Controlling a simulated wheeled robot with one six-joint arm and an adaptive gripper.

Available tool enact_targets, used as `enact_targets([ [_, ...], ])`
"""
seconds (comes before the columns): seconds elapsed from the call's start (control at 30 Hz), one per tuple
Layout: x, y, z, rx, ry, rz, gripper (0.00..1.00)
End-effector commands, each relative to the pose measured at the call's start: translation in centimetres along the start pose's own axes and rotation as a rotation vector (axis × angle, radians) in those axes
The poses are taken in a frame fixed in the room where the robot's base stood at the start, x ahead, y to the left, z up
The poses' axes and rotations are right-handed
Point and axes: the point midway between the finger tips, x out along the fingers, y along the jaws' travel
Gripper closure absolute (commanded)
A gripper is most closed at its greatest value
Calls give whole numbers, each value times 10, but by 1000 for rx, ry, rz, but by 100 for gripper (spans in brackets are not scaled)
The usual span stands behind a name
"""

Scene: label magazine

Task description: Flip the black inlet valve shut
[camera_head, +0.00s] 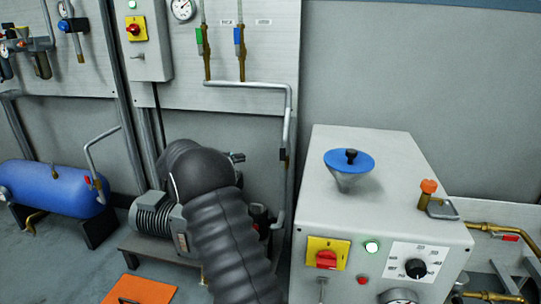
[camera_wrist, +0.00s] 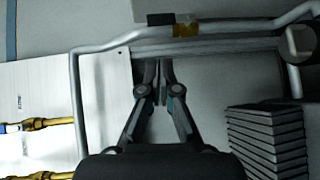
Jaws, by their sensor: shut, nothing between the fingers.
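The black inlet valve shows in the wrist view as a short black handle (camera_wrist: 160,18) beside a brass body (camera_wrist: 186,30) on a grey pipe, at top centre. The handle appears to lie roughly along the pipe. In the head view a small dark piece (camera_head: 283,155) on the vertical pipe looks like the same valve; details are too small to tell. My gripper (camera_wrist: 159,66) is shut and empty, its fingertips together below the valve in the wrist view and seemingly apart from it. In the head view my gripper (camera_head: 238,157) mostly hides behind my black arm.
Green (camera_head: 199,42) and blue (camera_head: 239,37) valve handles sit on the wall panel above. A grey pump motor (camera_head: 153,215) stands low behind my arm. A grey cabinet (camera_head: 335,205) with a blue funnel (camera_head: 349,161) stands at right. Dark ribbed fins (camera_wrist: 268,140) show lower right in the wrist view.

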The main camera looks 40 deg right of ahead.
Motion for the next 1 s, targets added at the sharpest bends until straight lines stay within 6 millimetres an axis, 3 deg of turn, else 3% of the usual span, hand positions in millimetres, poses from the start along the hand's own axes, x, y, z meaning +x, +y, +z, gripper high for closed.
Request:
enact_targets([
  [0.1, 8, -14, -20, 2, 2, 81, 100],
  [0.3, 13, -23, -34, 10, 8, 149, 100],
  [0.77, 17, -23, -36, 10, 8, 155, 100],
  [1.0, 48, -17, -35, 10, 6, 154, 100],
])
